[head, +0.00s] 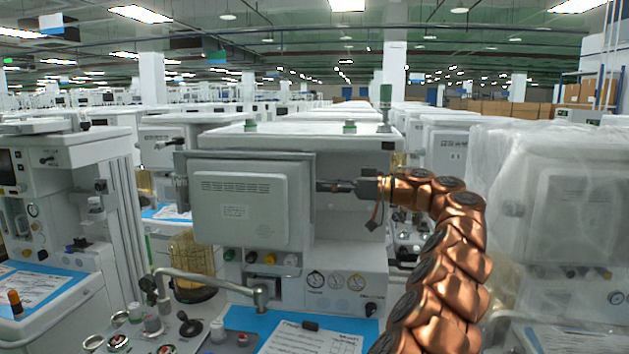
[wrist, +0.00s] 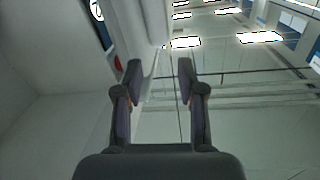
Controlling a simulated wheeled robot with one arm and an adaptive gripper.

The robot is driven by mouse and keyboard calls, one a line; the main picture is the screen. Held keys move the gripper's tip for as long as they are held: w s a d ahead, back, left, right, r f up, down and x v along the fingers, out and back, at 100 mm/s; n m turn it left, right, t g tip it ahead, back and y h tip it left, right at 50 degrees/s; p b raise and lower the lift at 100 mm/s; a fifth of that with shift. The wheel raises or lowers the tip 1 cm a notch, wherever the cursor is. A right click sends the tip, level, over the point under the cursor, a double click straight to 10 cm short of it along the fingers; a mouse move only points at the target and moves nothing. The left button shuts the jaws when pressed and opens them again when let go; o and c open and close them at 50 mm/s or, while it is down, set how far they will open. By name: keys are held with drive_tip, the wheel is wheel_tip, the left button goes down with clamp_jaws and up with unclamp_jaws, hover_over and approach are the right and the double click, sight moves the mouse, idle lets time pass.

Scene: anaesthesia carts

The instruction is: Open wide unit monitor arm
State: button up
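A pale grey monitor (head: 240,208), seen from its flat vented back, hangs at the front of the wide white anaesthesia unit (head: 345,228) in the middle of the head view. My gripper (head: 321,186) is at the monitor's right edge, in its upper half, pointing left. In the wrist view my gripper (wrist: 160,76) has its two fingers apart, with a clear gap between the tips. A white panel edge (wrist: 146,35) runs down toward that gap. Whether a finger touches the monitor cannot be told. The arm that carries the monitor is hidden.
A bent metal tube (head: 215,284) and dark knobs stand in front, below the monitor. A blue sheet with a clipboard (head: 310,338) lies at the bottom. Another unit (head: 65,170) stands close at left, and a plastic-wrapped unit (head: 565,200) at right.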

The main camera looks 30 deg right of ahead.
drive_tip(key=d+t+h, duration=0.1)
drive_tip(key=d, duration=0.4)
drive_tip(key=p+x, duration=0.1)
drive_tip(key=x, duration=0.6)
drive_tip(key=shift+w+p, duration=0.15)
drive_tip(key=shift+p, duration=0.15)
drive_tip(key=shift+f, duration=0.1)
clamp_jaws()
